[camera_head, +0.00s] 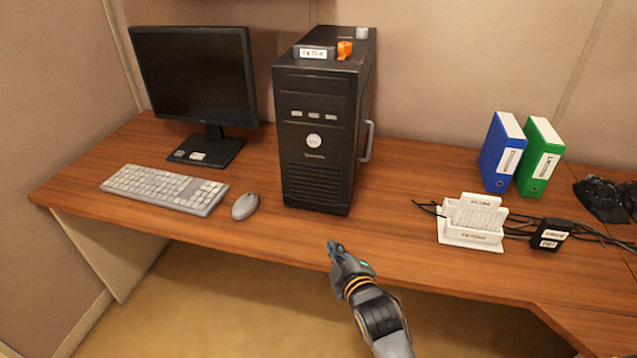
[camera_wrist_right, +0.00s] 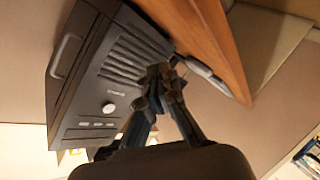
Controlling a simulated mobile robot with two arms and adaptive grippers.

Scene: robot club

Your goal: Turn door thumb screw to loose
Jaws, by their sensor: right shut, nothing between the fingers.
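A black computer tower (camera_head: 318,130) stands upright on the desk, with a grey handle (camera_head: 369,142) on its right side panel. An orange knob-like piece (camera_head: 344,50) and a small light-grey cylinder (camera_head: 362,33) are on its top; I cannot tell which, if either, is the door thumb screw. My right gripper (camera_head: 335,250) is in front of the tower near the desk's front edge, apart from it. In the right wrist view, the gripper (camera_wrist_right: 165,85) has its fingertips together and empty, with the tower (camera_wrist_right: 85,60) appearing turned over behind it. My left gripper is out of view.
A monitor (camera_head: 192,75), keyboard (camera_head: 165,189) and mouse (camera_head: 245,206) are left of the tower. A white tray (camera_head: 470,238), cables, a black adapter (camera_head: 551,234), and blue (camera_head: 502,152) and green (camera_head: 540,158) binders are to the right. Desk (camera_head: 400,185) between tower and tray is clear.

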